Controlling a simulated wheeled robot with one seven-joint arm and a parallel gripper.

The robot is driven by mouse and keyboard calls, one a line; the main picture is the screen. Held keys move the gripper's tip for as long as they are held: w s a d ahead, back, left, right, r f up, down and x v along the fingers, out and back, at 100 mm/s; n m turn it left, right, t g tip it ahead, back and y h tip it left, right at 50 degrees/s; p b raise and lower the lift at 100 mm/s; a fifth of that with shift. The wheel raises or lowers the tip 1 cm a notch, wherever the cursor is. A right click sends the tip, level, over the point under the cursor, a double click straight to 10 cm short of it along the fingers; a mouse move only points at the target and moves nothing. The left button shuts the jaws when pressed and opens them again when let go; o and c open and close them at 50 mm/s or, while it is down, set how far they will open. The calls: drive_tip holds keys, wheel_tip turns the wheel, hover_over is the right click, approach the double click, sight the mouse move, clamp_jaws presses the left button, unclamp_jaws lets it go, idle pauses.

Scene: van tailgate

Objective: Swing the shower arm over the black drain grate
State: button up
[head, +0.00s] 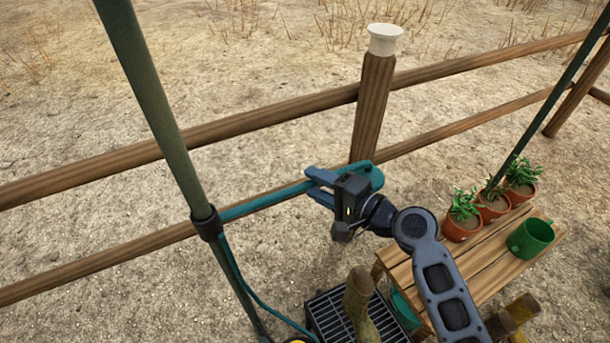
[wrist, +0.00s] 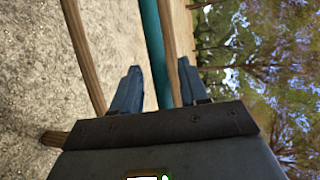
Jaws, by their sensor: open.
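The teal shower arm (head: 262,203) reaches right from a dark collar (head: 207,224) on the green pole (head: 165,115), ending in a rounded teal head (head: 375,177) partly hidden behind my gripper. My gripper (head: 312,183) is open near the arm's outer end. In the wrist view the teal bar (wrist: 153,45) runs between the two spread fingers of my gripper (wrist: 159,72); I cannot tell whether either finger touches it. The black drain grate (head: 327,314) is on the ground below, nearer the camera than the arm.
A wooden rail fence (head: 260,117) with a post (head: 372,105) runs behind the arm. A wooden bench (head: 490,262) at right holds potted plants (head: 461,216) and a green mug (head: 531,237). A teal hose (head: 250,285) hangs by the pole. Open dry ground lies beyond the fence.

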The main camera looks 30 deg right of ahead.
sight(317, 185)
drive_tip(key=shift+x, duration=1.7)
clamp_jaws()
